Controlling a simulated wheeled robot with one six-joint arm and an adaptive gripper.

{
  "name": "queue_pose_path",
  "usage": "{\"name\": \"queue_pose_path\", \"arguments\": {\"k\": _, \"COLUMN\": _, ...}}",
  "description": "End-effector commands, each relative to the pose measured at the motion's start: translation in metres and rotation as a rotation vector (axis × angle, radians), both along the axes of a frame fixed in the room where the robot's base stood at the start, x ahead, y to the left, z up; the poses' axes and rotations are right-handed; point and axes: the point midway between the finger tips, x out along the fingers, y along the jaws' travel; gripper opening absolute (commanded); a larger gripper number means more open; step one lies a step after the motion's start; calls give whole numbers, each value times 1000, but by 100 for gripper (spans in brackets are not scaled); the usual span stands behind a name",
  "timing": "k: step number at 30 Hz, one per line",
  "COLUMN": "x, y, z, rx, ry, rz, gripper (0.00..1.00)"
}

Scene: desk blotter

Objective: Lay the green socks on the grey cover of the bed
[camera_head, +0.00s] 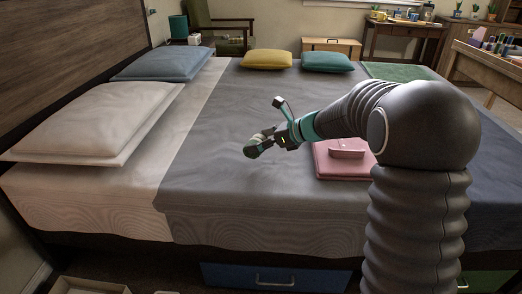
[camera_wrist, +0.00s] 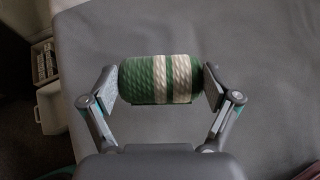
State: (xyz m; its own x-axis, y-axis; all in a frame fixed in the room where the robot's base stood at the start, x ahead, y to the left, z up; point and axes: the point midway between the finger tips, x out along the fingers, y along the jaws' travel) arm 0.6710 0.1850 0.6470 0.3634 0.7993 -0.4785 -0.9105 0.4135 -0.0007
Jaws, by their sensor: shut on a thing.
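The green socks (camera_wrist: 147,82) are a rolled bundle with white stripes, held crosswise between my two fingers in the wrist view. My gripper (camera_wrist: 161,84) is shut on the two ends of the roll. In the head view my gripper (camera_head: 262,146) is over the middle of the bed, and the socks are small and partly hidden by the fingers. The grey cover (camera_head: 225,115) spreads across the bed under my gripper; it also fills most of the wrist view (camera_wrist: 260,50). I cannot tell the exact gap between socks and cover.
A pink folded item (camera_head: 335,167) lies on the cover right of my gripper. White pillows (camera_head: 95,115) and a blue pillow (camera_head: 165,63) lie at left; yellow (camera_head: 267,59) and teal (camera_head: 327,62) cushions lie at the far edge. The cover left of and before my gripper is clear.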

Motion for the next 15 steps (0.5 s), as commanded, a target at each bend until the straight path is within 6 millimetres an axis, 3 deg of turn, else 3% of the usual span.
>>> {"name": "queue_pose_path", "arguments": {"k": 6, "x": 0, "y": 0, "z": -31, "rx": -1, "ry": 4, "rz": -1, "gripper": 53}}
{"name": "queue_pose_path", "arguments": {"k": 15, "x": 0, "y": 0, "z": -34, "rx": 0, "ry": 0, "rz": 0, "gripper": 53}}
